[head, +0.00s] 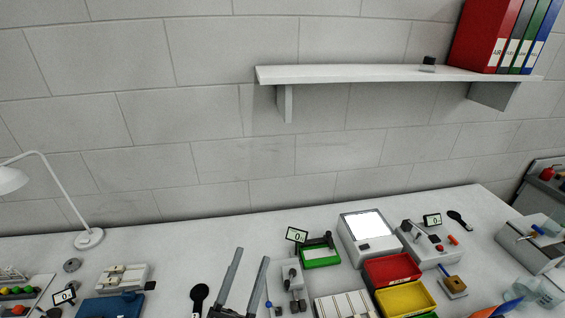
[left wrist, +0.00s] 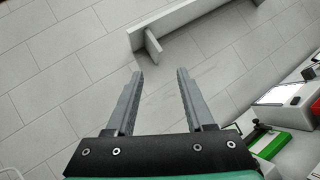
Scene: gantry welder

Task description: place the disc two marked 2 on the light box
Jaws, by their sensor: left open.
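The light box (head: 368,228) stands at the back of the bench, right of centre in the head view, with its white lit panel facing up and nothing on it. Its lit top also shows at the right edge of the left wrist view (left wrist: 284,94). My left gripper (head: 253,256) points up at the bottom of the head view, left of the light box and apart from it. In the left wrist view its two grey fingers (left wrist: 160,75) are spread with nothing between them. I cannot make out a disc marked 2. My right gripper is not in view.
A green tray (head: 321,257) lies left of the light box; red (head: 392,269) and yellow (head: 405,299) bins are in front. A switch device (head: 430,245) stands to its right. A wall shelf (head: 370,75) overhangs the back. Bare bench lies right of the lamp (head: 89,238).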

